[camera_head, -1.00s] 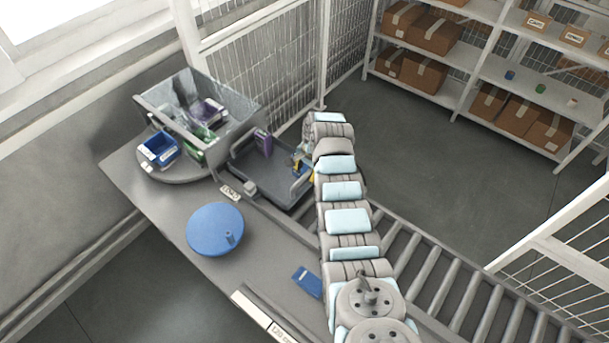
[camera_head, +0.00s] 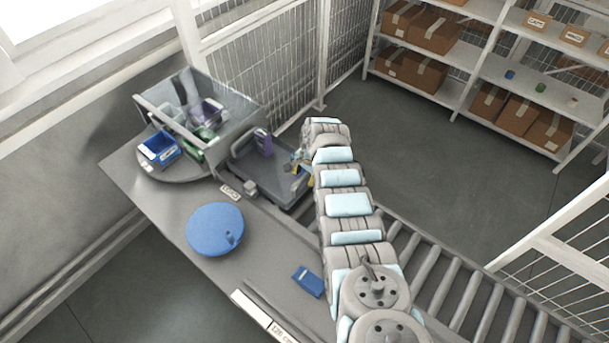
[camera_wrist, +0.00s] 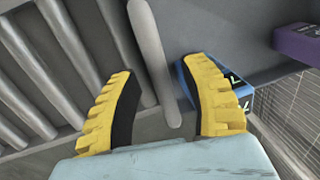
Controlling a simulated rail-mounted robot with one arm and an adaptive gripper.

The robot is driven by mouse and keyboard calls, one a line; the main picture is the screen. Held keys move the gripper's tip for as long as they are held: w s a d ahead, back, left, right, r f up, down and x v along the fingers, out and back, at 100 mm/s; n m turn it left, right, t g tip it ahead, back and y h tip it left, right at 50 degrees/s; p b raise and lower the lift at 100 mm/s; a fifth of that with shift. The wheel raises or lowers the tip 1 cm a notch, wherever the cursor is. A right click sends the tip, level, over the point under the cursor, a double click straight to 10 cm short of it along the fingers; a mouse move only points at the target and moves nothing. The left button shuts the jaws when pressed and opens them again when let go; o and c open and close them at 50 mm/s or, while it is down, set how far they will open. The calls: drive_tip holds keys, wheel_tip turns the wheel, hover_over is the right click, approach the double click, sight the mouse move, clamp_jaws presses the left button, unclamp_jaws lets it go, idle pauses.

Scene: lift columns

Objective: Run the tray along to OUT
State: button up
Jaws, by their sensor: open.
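The dark grey tray (camera_head: 272,178) sits on the roller conveyor at the far end, beside the grey worktop. A purple box (camera_head: 262,142) stands in it, and this box also shows at the right of the wrist view (camera_wrist: 298,42). My gripper (camera_head: 298,163) is at the tray's right side. In the wrist view its yellow fingers (camera_wrist: 155,72) are open, with a grey bar (camera_wrist: 152,55), seemingly the tray's handle, between them. I cannot tell whether either finger touches it. A blue item (camera_wrist: 240,98) is partly hidden behind the right finger. No OUT sign is readable.
The rollers (camera_head: 452,290) run clear toward the lower right. A blue disc (camera_head: 212,222) and a blue flat item (camera_head: 308,282) lie on the worktop. Mesh fencing (camera_head: 265,70) stands behind.

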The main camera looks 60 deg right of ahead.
clamp_jaws()
drive_tip(key=shift+s+a, duration=0.1)
drive_tip(key=shift+s, duration=0.1)
